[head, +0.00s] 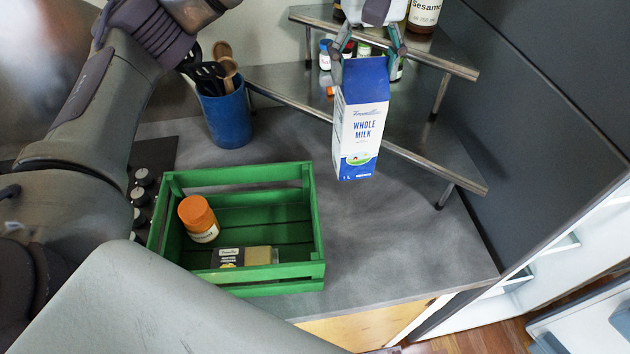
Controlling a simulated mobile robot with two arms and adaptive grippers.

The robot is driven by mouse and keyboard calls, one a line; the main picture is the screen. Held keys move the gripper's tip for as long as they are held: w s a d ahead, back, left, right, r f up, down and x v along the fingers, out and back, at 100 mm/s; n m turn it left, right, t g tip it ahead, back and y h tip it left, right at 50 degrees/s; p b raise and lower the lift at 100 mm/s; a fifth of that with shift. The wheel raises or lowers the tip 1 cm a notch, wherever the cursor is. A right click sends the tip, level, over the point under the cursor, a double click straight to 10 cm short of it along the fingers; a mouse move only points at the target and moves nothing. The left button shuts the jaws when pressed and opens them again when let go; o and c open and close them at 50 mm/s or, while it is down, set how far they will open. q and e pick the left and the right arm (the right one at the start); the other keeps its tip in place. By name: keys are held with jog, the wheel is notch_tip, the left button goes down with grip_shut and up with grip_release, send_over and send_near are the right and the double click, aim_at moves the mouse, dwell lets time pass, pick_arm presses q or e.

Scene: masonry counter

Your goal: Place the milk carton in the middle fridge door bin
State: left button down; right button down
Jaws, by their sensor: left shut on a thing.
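A blue and white milk carton (360,121) hangs upright above the grey counter in the head view, in front of the metal corner shelf. My left gripper (368,50) is shut on the top of the carton, with a finger on each side. The fridge (590,240) stands open at the right edge; its white interior shows. Part of its door (585,325) shows at the lower right corner. I cannot make out the middle door bin clearly. My right gripper is not in view.
A green crate (318,230) on the counter holds an orange-lidded jar (199,218) and a packaged block (245,256). A blue utensil holder (226,117) stands behind it. A two-tier metal shelf (455,165) holds bottles. A dark panel (560,110) borders the counter's right side.

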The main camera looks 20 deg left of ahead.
aim_at(355, 141)
pick_arm(q)
jog(key=shift+s+f, duration=0.1)
jog(key=shift+f, duration=0.15)
notch_tip(355, 141, down, 2)
jog(key=shift+s+f+b, duration=0.1)
jog(key=shift+b, duration=0.7)
jog(key=shift+w+f+b, duration=0.2)
jog(key=shift+f+b, duration=0.45)
jog(key=shift+f, duration=0.55)
notch_tip(355, 141, down, 6)
jog(key=shift+f+p, duration=0.2)
jog(key=shift+p, duration=0.45)
notch_tip(355, 141, down, 3)
jog(key=shift+s+f+p, duration=0.1)
jog(key=shift+f+p, duration=0.05)
jog(key=shift+p, duration=0.45)
jog(key=shift+f, duration=0.25)
